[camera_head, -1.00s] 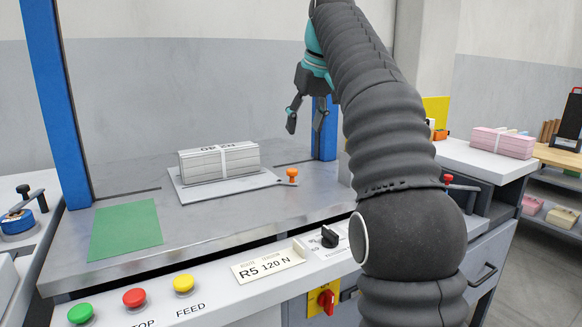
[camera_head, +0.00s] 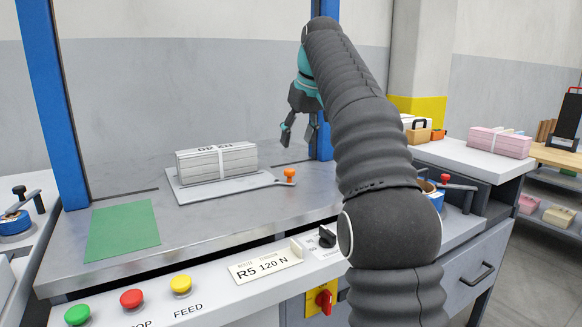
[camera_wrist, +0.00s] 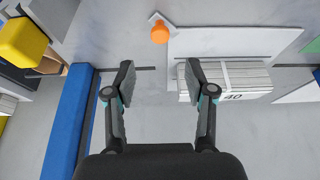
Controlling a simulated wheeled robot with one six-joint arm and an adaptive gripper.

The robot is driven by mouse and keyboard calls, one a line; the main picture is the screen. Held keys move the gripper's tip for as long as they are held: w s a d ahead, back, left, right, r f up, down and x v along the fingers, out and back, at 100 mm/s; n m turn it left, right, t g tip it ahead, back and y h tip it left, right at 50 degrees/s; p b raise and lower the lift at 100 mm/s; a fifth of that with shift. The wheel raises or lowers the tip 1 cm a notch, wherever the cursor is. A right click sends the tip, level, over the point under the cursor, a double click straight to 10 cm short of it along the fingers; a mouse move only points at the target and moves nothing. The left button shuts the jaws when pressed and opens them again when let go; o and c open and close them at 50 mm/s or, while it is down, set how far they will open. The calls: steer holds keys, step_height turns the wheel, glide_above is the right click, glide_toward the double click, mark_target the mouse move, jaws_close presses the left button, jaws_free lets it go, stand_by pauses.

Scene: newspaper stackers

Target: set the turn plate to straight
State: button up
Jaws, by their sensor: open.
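The turn plate (camera_head: 200,196) is a thin grey plate on the steel table. A tab at its right end carries an orange knob (camera_head: 290,173). A strapped newspaper bundle (camera_head: 217,162) lies on the plate. In the wrist view the plate (camera_wrist: 215,42) is at upper right and the knob (camera_wrist: 159,34) at top centre. My gripper (camera_head: 299,136) is open and empty, pointing down, in the air above the table near the knob. In the wrist view its fingers (camera_wrist: 160,78) are apart, with the knob past their tips and not between them.
A blue post (camera_head: 325,140) stands just behind and right of my gripper. A green sheet (camera_head: 122,230) lies at the table's left. The front panel has buttons (camera_head: 132,299) and a black selector (camera_head: 327,238). Bare table lies in front of the plate.

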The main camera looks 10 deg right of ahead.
mark_target(289, 170)
steer(key=x, duration=0.9)
steer(key=shift+w+f, duration=0.1)
steer(key=shift+f, duration=0.15)
jaws_close()
